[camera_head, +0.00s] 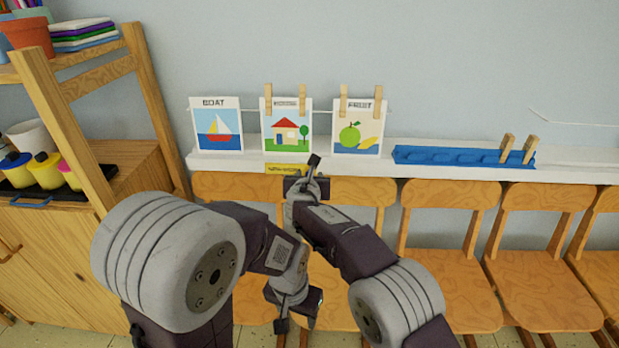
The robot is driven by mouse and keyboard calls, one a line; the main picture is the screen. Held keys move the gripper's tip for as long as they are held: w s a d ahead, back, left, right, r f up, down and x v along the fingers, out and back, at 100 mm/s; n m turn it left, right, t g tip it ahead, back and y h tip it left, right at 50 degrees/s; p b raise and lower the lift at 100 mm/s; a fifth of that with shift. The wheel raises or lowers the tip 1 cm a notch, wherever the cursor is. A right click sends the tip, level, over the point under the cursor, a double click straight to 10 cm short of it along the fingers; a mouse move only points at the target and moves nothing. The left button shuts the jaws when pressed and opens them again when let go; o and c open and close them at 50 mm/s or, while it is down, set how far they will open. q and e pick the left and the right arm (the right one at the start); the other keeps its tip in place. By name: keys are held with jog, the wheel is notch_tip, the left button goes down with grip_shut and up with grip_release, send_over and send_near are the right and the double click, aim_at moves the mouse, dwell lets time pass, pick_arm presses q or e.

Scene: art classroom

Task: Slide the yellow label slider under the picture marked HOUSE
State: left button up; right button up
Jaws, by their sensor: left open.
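The yellow label slider (287,168) lies on the front of the white ledge, directly below the HOUSE picture (287,143), a house with a red roof and a tree. Its lettering is too small to read. My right gripper (303,176) is at the slider's right end, its two dark fingertips apart. It partly covers that end, and I cannot tell whether it touches it. My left gripper (298,312) is open and empty, low in front of a chair. The BOAT picture (217,125) hangs on the left, the FRUIT picture (358,130) on the right.
The white ledge (225,163) runs along the wall and bears a blue tray (440,156) with wooden clothespins (507,147). Wooden chairs (449,196) stand below it. A wooden shelf (60,120) with paint pots (46,170) stands at the left.

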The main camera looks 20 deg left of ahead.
jog(key=b+v, duration=0.4)
jog(key=v, duration=0.5)
dwell(0.4)
